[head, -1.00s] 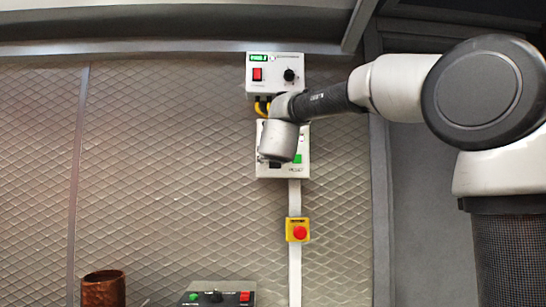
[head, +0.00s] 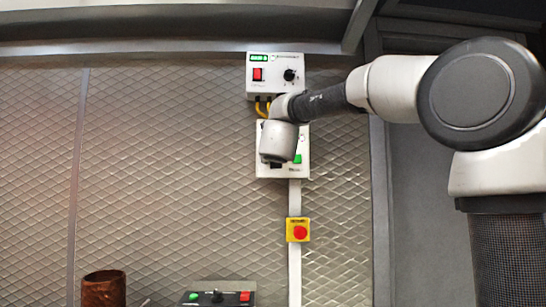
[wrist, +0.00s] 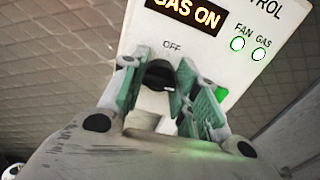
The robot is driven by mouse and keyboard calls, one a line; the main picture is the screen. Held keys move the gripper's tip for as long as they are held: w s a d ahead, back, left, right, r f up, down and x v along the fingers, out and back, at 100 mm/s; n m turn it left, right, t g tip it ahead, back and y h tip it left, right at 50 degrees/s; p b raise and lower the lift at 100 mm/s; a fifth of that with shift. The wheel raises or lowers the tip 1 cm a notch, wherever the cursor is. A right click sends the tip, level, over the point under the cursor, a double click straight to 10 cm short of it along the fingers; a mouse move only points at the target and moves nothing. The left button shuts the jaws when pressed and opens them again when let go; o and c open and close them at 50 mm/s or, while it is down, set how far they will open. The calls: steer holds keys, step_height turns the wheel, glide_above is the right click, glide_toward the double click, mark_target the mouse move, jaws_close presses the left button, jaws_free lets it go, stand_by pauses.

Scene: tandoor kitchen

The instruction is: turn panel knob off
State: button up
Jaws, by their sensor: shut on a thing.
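The white control panel (head: 302,136) is fixed to the wall, partly hidden behind my wrist in the head view. In the wrist view the panel (wrist: 220,60) has a lit "GAS ON" display (wrist: 194,14), an "OFF" mark and two green lights under "FAN" and "GAS". The black knob (wrist: 158,76) sits just below the "OFF" mark. My gripper (wrist: 160,90) is shut on the knob, with a green-padded finger on each side. The knob's pointer direction is not clear.
Above is another white box (head: 275,88) with a red switch and black dial, yellow cables beneath. A yellow box with a red button (head: 298,230) is below. A switch box (head: 217,298) and a copper-coloured pot (head: 104,289) stand low; the wall at left is clear.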

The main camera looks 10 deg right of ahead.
steer(key=shift+a+f+n, duration=0.1)
steer(key=shift+n, duration=4.2)
steer(key=shift+a+f+n, duration=0.1)
steer(key=shift+n, duration=4.2)
steer(key=o, duration=1)
steer(key=shift+s, duration=0.1)
